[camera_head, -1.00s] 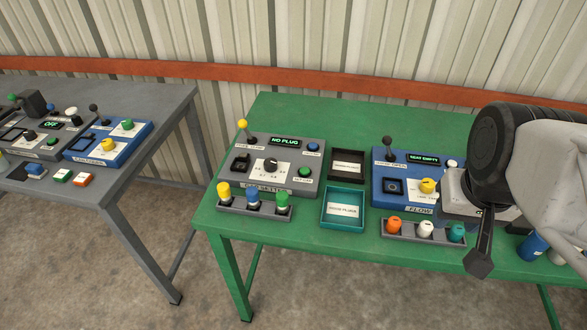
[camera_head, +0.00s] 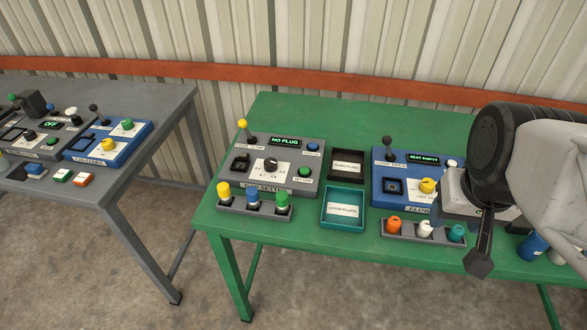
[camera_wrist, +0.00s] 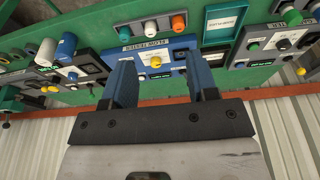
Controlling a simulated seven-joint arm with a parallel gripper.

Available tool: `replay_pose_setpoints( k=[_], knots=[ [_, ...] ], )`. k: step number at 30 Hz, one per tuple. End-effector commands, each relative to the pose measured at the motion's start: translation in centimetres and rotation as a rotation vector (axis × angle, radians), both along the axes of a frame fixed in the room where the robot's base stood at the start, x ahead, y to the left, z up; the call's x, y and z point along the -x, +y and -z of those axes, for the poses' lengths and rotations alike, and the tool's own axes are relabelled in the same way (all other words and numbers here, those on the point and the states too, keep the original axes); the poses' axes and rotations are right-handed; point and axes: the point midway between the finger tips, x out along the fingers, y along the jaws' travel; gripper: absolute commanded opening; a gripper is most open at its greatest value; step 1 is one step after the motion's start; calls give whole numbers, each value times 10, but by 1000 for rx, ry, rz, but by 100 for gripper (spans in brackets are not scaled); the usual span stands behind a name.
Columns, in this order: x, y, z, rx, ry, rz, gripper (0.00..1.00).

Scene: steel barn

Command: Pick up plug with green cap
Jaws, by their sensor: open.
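The plug with the green cap (camera_head: 282,202) stands upright at the right end of a grey rack (camera_head: 238,209), beside the blue-capped plug (camera_head: 252,196) and the yellow-capped plug (camera_head: 223,190). The rack is at the front left of the green table.
A grey device (camera_head: 312,165) reading NO PLUG stands behind the rack. A teal tray (camera_head: 342,225) and a dark tray (camera_head: 362,177) lie to its right. A blue device (camera_head: 378,205) and a rack of orange, white and teal plugs (camera_head: 405,236) follow. A grey table stands left.

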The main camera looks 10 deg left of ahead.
Motion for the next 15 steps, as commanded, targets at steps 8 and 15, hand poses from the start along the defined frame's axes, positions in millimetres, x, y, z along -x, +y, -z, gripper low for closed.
replay_pose_setpoints(
  k=[8, 15],
  knots=[
    [0, 0, 0, 0, 0, 0, 64],
    [-7, 3, 5, 3, -19, -13, 64]
  ],
)
